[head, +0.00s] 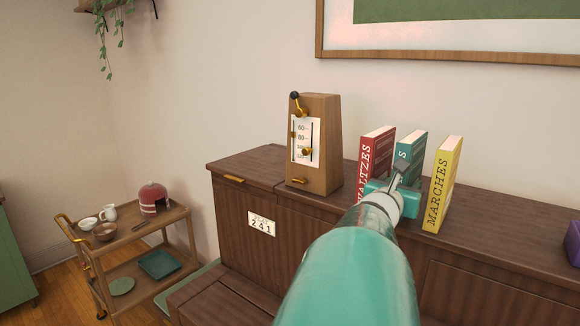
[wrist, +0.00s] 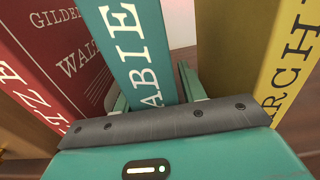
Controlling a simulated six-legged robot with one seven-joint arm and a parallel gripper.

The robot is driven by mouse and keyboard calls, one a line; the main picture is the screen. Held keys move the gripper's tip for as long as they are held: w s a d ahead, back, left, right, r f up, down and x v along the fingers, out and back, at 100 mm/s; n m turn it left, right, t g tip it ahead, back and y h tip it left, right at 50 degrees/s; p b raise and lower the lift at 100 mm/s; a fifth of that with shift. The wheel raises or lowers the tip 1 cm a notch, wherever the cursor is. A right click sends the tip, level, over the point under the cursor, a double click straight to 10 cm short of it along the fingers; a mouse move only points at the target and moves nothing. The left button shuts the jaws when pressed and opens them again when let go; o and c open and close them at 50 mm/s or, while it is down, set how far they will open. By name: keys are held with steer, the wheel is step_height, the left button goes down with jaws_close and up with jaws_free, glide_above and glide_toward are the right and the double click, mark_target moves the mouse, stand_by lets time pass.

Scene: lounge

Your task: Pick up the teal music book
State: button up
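The teal music book (head: 411,148) stands upright on top of the brown wooden piano (head: 500,262), between a red book (head: 374,150) and a yellow book (head: 443,185). In the wrist view the teal book's spine (wrist: 140,45) shows part of its title and runs down to my gripper's palm. My gripper (wrist: 155,95) is at this spine, with one finger on each side of the book. The fingers look open, with a small gap at the right side. My arm and gripper hide the lower part of the book in the head view.
The red book (wrist: 65,50) and yellow book (wrist: 270,50) stand close on either side of my gripper. A wooden metronome (head: 318,150) stands to the left on the piano. A purple object (head: 573,243) lies at the right edge. A wooden cart (head: 150,225) stands at the left.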

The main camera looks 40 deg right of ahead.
jaws_close()
steer(key=shift+r, duration=0.2)
